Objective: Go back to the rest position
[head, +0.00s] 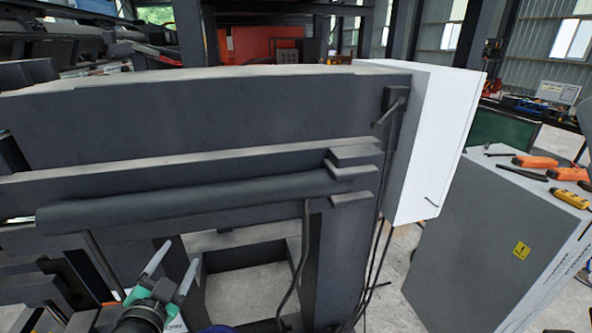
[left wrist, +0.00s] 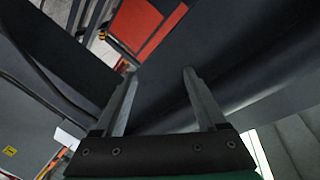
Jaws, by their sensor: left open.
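My left gripper (head: 174,265) shows at the lower left of the head view, with two grey fingers and green parts at their base. Its fingers are spread apart with nothing between them. In the left wrist view the same gripper (left wrist: 160,82) shows two grey fingers standing apart and empty, in front of dark beams. In the head view it is below a long dark horizontal bar (head: 190,200). My right gripper is not in view.
A large dark beam frame (head: 220,115) fills the middle. A white box (head: 432,140) is on its right end, with cables hanging below. A grey cabinet (head: 490,245) at right carries orange and yellow tools (head: 570,198). Some floor shows between frame and cabinet.

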